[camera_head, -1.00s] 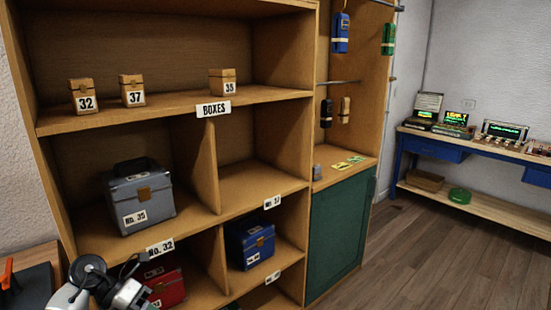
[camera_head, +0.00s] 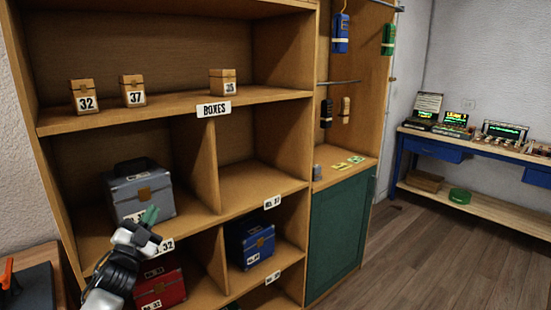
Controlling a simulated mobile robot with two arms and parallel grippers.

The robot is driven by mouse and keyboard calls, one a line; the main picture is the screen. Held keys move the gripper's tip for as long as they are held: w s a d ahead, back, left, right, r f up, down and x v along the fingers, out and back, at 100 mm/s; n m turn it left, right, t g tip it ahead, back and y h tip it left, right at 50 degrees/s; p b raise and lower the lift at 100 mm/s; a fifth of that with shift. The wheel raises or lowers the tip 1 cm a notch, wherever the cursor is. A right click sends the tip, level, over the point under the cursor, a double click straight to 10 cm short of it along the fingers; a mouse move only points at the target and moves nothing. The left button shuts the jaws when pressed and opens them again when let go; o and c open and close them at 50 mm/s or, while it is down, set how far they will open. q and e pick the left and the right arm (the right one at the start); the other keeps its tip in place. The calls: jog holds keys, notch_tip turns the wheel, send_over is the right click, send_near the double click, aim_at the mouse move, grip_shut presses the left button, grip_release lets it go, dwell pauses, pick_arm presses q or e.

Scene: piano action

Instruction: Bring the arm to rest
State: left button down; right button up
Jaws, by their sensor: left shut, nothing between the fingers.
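My left gripper (camera_head: 149,218) is shut and empty, with its greenish fingertips pointing up and to the right. It is in front of the lower part of the grey box (camera_head: 140,190), partly covering its number label. Whether it touches the box I cannot tell. My left arm comes up from the bottom edge at the left, in front of the shelf. My right gripper is out of view.
A wooden shelf unit (camera_head: 215,180) fills the left and middle. It holds a red box (camera_head: 160,290), a blue box (camera_head: 250,242) and small numbered boxes (camera_head: 133,90). A dark green cabinet door (camera_head: 338,235) stands to the right. The floor (camera_head: 425,260) at right is clear.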

pick_arm(q)
jog(key=w+a+f+n+g+y, duration=0.3)
jog(key=a+f+n+g+y, duration=0.15)
jog(key=f+n+y, duration=0.45)
jog(key=s+d+f+n+g, duration=0.15)
jog(key=s+f, duration=0.35)
jog(key=f, duration=0.7)
jog(key=s+d+f+g+h, duration=0.1)
jog(key=s+f+g, duration=0.3)
jog(key=f, duration=0.7)
jog(key=s+d+f+g, duration=0.15)
jog(key=s+f, duration=0.45)
jog(key=f, duration=0.6)
jog(key=s+d+f+g, duration=0.2)
jog(key=s+f+g, duration=0.3)
jog(key=s+f, duration=1.3)
jog(key=s+d+f+g, duration=0.1)
jog(key=s+f, duration=0.1)
jog(key=s, duration=0.8)
jog(key=s+d+f+g, duration=0.2)
jog(key=s, duration=0.8)
jog(key=s+d+f+g+h, duration=0.1)
jog(key=s+f+g, duration=0.1)
jog(key=s, duration=0.8)
jog(key=shift+s+d+f, duration=0.25)
jog(key=shift+d+f, duration=0.05)
jog(key=shift+d, duration=0.1)
jog(key=shift+s+g, duration=0.1)
jog(key=shift+g, duration=0.15)
